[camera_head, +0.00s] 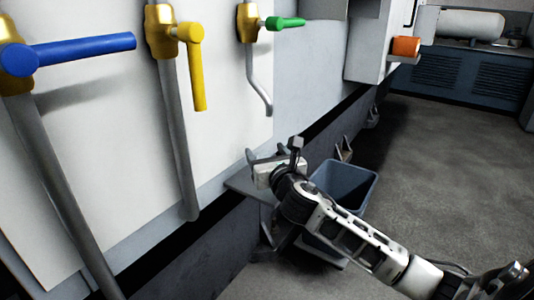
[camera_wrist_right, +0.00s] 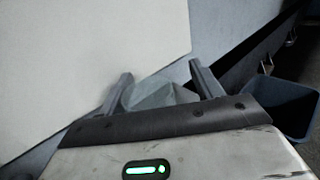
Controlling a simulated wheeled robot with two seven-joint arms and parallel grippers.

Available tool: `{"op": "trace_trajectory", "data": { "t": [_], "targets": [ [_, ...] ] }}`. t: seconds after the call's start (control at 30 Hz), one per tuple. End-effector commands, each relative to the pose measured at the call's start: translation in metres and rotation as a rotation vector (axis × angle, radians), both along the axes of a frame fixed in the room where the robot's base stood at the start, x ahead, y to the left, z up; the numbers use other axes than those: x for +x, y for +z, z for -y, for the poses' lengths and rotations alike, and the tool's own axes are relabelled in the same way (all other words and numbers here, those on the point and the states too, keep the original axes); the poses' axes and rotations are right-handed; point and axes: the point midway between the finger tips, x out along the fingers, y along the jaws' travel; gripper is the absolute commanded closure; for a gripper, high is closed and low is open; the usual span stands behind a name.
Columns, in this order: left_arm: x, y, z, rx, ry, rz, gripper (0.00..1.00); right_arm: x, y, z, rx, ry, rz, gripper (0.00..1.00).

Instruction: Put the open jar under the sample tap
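The sample tap, with a green handle (camera_head: 286,22) and a thin bent spout (camera_head: 257,84), is on the white wall panel at the upper middle of the head view. The spout's end hangs above and slightly left of my right gripper (camera_head: 273,156). In the right wrist view, a pale, see-through shape, seemingly the open jar (camera_wrist_right: 157,93), fills the gap between the spread fingers of my right gripper (camera_wrist_right: 163,86). It appears gripped there; its lower part is hidden by the gripper body. In the head view the jar is hard to make out. My left gripper is out of view.
A small grey shelf (camera_head: 246,187) juts from the wall below my right gripper. Blue (camera_head: 85,53) and yellow (camera_head: 195,70) handled taps with long pipes stand to the left. A blue-grey bin (camera_head: 345,185) is on the floor. The floor at right is clear.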

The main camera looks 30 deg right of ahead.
Motion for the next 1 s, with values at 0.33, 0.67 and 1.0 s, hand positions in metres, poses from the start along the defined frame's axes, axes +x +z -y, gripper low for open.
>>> {"op": "trace_trajectory", "data": {
  "t": [0.33,0.67,1.0],
  "targets": [
    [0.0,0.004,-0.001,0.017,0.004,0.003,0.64,-0.013,0.003,-0.004,-0.002,0.002,-0.004,0.35],
    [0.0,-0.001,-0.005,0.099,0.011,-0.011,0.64,-0.081,0.003,-0.022,-0.001,0.003,-0.004,0.35],
    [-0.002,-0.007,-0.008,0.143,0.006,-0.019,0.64,-0.115,0.003,-0.031,0.0,0.001,0.001,0.35]
  ]
}}
